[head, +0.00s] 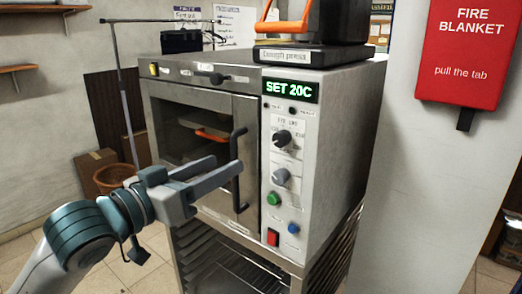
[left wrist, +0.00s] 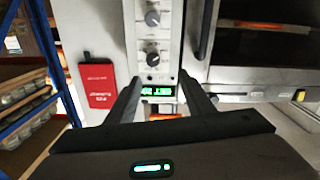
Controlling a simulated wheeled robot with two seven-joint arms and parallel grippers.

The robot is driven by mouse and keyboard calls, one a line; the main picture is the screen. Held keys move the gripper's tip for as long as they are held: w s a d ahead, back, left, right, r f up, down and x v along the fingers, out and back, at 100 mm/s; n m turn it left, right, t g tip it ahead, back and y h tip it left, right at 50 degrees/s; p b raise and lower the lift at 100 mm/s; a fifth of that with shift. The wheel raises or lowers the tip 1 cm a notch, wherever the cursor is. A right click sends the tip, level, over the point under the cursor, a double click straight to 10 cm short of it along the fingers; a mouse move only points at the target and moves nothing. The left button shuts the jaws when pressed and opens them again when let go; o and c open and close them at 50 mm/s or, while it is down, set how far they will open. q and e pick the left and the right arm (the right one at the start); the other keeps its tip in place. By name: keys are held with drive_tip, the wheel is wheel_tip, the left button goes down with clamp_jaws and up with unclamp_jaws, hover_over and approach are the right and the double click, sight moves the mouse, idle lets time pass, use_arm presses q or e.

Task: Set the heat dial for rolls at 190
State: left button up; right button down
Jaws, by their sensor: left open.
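The oven (head: 340,125) has a control panel on its right side with a green-lit display (head: 290,90) reading "SET 20C". Below it is a black dial (head: 283,138) with small numbers around it, too small to read surely. A grey dial (head: 281,176) sits under that one. My left gripper (head: 227,165) is open and empty, in front of the oven door, left of the dials. In the left wrist view, which is upside down, its fingers (left wrist: 161,80) straddle the picture of the display (left wrist: 157,92); the black dial (left wrist: 152,58) lies beyond the fingertips, apart from them. My right gripper is not in view.
The oven door handle (head: 238,170) stands out close to my left gripper. Green (head: 274,198) and blue (head: 293,228) buttons and a red switch (head: 273,237) are lower on the panel. A dough press (head: 313,55) is on top. A red fire blanket box (head: 467,50) hangs at right.

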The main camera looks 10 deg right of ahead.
use_arm(q)
drive_tip(key=shift+s+r+m, duration=0.15)
drive_tip(key=shift+s+r, duration=0.05)
drive_tip(key=shift+s, duration=0.25)
drive_tip(key=shift+s+r+m, duration=0.15)
drive_tip(key=shift+s, duration=0.3)
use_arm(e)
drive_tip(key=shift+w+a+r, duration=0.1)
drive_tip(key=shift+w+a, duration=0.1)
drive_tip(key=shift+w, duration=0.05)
use_arm(q)
drive_tip(key=shift+d, duration=0.15)
drive_tip(key=p, duration=0.1)
approach(278, 139)
drive_tip(key=p+x, duration=0.2)
drive_tip(key=x, duration=0.6)
drive_tip(key=shift+w+d+p, duration=0.15)
drive_tip(key=shift+w+p, duration=0.05)
drive_tip(key=shift+p, duration=0.1)
drive_tip(key=shift+w+d, duration=0.15)
drive_tip(key=shift+d, duration=0.1)
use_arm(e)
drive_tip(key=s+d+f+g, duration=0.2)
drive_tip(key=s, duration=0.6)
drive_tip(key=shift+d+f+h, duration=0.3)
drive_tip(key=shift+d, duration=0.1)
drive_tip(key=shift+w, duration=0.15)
